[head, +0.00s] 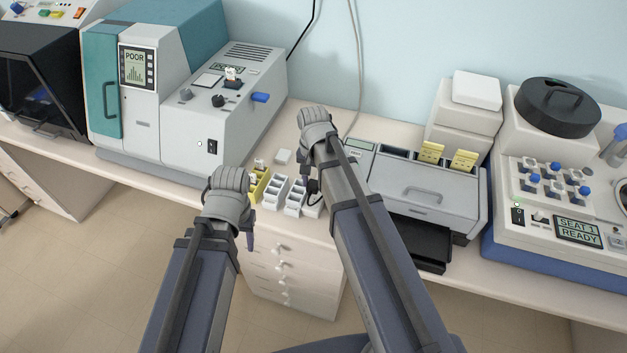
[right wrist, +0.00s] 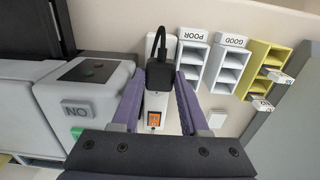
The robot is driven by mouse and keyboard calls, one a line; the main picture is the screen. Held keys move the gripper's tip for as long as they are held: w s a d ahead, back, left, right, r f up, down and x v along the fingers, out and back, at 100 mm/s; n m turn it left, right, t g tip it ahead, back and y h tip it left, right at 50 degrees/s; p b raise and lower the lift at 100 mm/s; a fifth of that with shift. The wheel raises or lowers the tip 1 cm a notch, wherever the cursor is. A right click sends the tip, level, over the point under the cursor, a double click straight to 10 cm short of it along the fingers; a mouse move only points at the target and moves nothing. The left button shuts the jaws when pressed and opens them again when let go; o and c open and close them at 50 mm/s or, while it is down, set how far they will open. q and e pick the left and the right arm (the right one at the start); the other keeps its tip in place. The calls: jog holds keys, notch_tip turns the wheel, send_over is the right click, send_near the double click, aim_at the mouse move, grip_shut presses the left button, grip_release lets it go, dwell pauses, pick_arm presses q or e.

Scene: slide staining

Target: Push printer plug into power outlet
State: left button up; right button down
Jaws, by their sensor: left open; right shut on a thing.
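The black printer plug (right wrist: 160,74) is between the fingers of my right gripper (right wrist: 160,86) in the right wrist view, with its black cable arching off the far end. The white power outlet strip (right wrist: 154,101) lies directly beneath it, with a lit orange switch. The plug covers the socket, so I cannot tell whether its pins are in. In the head view the right fingers are mostly hidden behind my right arm; the strip (head: 313,209) shows beside the racks. My left gripper (head: 249,228) is open and empty at the bench's front edge, its fingers largely hidden by the wrist.
White racks marked POOR (right wrist: 191,60) and GOOD (right wrist: 227,66) and a yellow rack (right wrist: 258,60) stand beside the strip. The grey printer (head: 420,190) is right of my right arm. A teal-and-white machine (head: 190,80) stands left. Bench drawers (head: 290,275) are below.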

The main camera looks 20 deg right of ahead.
jog(key=b, duration=0.5)
send_over(313, 202)
jog(key=shift+d+f, duration=0.1)
jog(key=shift+f, duration=2.5)
jog(key=shift+f+b, duration=0.45)
jog(key=shift+f, duration=0.15)
jog(key=shift+c, duration=1.7)
grip_release()
jog(key=shift+r, duration=0.15)
notch_tip(313, 202, up, 8)
jog(key=p, duration=0.8)
jog(key=shift+f, duration=0.2)
